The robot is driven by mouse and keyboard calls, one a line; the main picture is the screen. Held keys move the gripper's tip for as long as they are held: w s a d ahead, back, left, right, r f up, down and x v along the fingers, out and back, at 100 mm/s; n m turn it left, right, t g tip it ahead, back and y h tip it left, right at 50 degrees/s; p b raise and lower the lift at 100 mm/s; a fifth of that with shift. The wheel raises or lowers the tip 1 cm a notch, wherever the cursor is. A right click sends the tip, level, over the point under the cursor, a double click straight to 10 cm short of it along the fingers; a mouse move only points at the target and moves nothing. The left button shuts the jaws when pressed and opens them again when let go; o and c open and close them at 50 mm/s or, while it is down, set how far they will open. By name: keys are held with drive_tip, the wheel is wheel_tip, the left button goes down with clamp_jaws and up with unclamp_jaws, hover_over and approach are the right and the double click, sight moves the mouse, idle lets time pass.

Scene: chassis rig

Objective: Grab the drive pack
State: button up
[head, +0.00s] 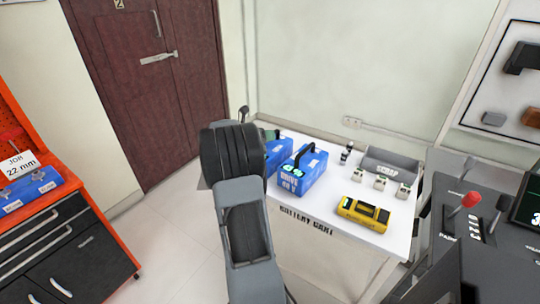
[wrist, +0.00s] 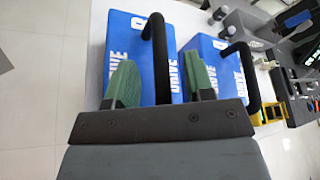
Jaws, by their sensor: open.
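Two blue drive packs with black carry handles stand side by side on the white cart. One drive pack (wrist: 120,35) is at the left in the wrist view, and in the head view it (head: 279,152) is partly hidden by my arm. The other drive pack (wrist: 207,62) stands to its right, and it shows clearly in the head view (head: 302,172). My gripper (wrist: 161,78) is open with green fingers. The left pack's black handle (wrist: 159,55) appears between the fingers; I cannot tell whether they touch it. My arm mostly hides the gripper in the head view.
The white battery cart (head: 330,215) also holds a yellow device (head: 364,213), small white items and a grey scrap bin (head: 392,168). A dark console (head: 475,225) stands close at right. An orange tool cabinet (head: 62,220) is at left, with clear floor between.

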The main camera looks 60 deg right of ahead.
drive_tip(key=shift+d+f, duration=0.15)
drive_tip(key=shift+d, duration=0.25)
drive_tip(key=shift+c, duration=0.4)
clamp_jaws()
idle(0.5)
drive_tip(key=shift+r, duration=0.2)
